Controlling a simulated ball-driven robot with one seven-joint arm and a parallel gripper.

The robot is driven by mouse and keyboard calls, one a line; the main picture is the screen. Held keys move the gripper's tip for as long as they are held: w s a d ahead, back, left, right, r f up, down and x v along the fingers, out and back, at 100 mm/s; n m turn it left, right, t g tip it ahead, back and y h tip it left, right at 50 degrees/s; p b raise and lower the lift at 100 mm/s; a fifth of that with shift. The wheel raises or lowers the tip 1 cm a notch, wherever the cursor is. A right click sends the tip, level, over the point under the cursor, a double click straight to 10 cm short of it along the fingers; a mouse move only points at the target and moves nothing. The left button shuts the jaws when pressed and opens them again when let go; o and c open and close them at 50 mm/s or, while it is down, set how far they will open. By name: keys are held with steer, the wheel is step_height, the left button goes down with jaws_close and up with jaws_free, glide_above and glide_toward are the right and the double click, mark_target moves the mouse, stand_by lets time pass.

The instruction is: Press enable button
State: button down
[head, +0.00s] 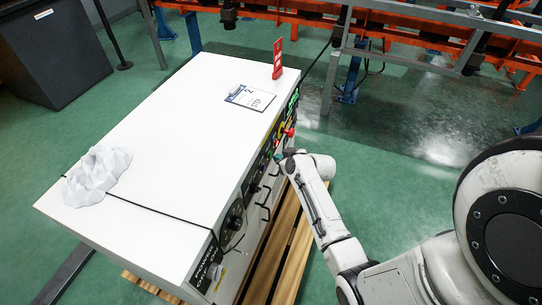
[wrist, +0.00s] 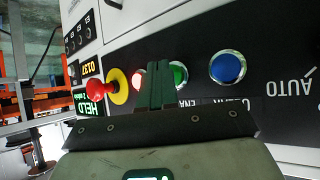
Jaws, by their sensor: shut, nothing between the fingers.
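The control panel (head: 262,165) is on the side of a white cabinet. In the wrist view the black panel (wrist: 275,90) holds a row of round buttons: a blue button (wrist: 228,67), a green button (wrist: 180,73) and a pinkish-red lit button (wrist: 139,79). A label starting "ENA" is near the green button, partly covered by my gripper. My gripper (wrist: 159,68) is shut and empty, its fingers over the gap between the green and lit buttons, covering part of each. Whether the fingertips touch the panel cannot be told. In the head view the gripper is at the panel, mostly hidden.
A red mushroom knob (wrist: 100,88) on a yellow disc sticks out left of the lit button, close to my fingers. The white cabinet top (head: 165,120) carries a sign card (head: 250,97), a red tag (head: 278,60) and a crumpled white lump (head: 97,175). A wooden pallet (head: 290,240) lies below.

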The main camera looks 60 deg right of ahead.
steer(key=shift+w, duration=0.4)
stand_by(0.5)
steer(key=shift+s, duration=0.8)
steer(key=shift+s+d, duration=0.15)
steer(key=shift+s, duration=1.1)
steer(key=shift+s+d, duration=0.1)
steer(key=shift+s, duration=1.15)
